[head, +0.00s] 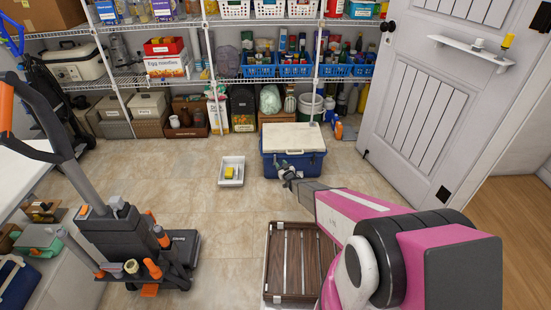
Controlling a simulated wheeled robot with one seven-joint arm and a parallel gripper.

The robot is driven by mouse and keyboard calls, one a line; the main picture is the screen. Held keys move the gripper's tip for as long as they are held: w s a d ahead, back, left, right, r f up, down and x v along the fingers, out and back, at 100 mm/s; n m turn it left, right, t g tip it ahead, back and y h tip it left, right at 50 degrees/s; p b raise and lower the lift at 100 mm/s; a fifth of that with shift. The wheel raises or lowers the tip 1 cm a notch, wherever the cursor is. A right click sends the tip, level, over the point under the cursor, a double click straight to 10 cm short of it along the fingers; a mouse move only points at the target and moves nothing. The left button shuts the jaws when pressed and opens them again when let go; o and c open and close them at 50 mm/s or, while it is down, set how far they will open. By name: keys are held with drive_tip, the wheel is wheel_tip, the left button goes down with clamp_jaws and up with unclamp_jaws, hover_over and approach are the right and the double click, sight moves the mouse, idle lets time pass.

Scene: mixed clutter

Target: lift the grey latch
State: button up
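A blue cooler (307,164) with a white lid (292,137) stands on the floor near the middle of the head view. The lid looks closed. I cannot make out a grey latch; the cooler's front is partly hidden behind my gripper, and the details there are too small to tell. My gripper (284,171) is at the end of my pink and white arm, in front of the cooler's front face toward its left side. It is small and dark, and I cannot tell whether it touches the cooler or whether its fingers are open or shut.
A white tray (223,181) with a yellow sponge (229,172) lies left of the cooler. A slatted wooden crate (282,262) is below my arm. A floor cleaner (115,235) stands at left. Full shelves (230,82) line the back; a white door (405,115) is at right.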

sight(275, 156)
drive_tip(key=x, duration=0.8)
drive_tip(key=shift+w+a, duration=0.1)
drive_tip(key=shift+w, duration=0.1)
clamp_jaws()
